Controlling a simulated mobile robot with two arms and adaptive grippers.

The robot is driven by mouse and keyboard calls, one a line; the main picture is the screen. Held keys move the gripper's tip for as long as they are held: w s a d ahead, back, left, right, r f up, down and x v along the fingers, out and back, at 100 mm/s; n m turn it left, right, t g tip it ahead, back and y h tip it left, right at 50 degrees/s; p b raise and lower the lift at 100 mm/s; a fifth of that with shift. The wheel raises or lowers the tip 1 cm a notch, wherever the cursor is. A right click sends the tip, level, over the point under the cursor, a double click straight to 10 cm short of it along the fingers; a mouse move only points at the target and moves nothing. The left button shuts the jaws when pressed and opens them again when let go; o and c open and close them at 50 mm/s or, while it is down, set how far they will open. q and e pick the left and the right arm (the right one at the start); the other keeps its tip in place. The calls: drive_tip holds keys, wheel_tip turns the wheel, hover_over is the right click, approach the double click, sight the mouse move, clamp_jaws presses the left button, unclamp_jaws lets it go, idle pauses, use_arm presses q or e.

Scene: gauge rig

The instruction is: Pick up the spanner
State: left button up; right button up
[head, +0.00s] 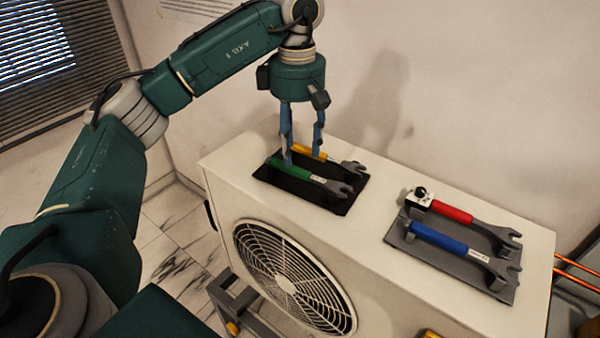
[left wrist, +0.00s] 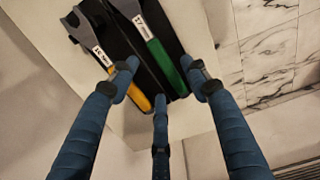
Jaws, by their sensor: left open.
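Several spanners lie on the white fan unit's top. A green-handled spanner (head: 293,171) and a yellow-handled spanner (head: 309,152) lie side by side on a black mat (head: 322,202). A red-handled spanner (head: 452,212) and a blue-handled spanner (head: 437,237) lie on a grey mat (head: 398,235) at the right. My left gripper (head: 302,156) is open and points down over the handle ends of the green and yellow spanners. In the left wrist view the green handle (left wrist: 167,68) shows between the spread fingertips. One finger partly covers the yellow handle (left wrist: 141,101). Contact cannot be told.
Copper pipes (head: 578,266) run at the right. The top between the mats is clear.

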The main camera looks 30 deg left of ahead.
sight(299, 167)
use_arm(q)
drive_tip(key=f, duration=0.1)
drive_tip(key=f+p, duration=0.2)
drive_tip(key=shift+d+f, duration=0.25)
drive_tip(key=shift+f, duration=0.15)
drive_tip(key=shift+s+f, duration=0.1)
drive_tip(key=shift+f, duration=0.35)
clamp_jaws()
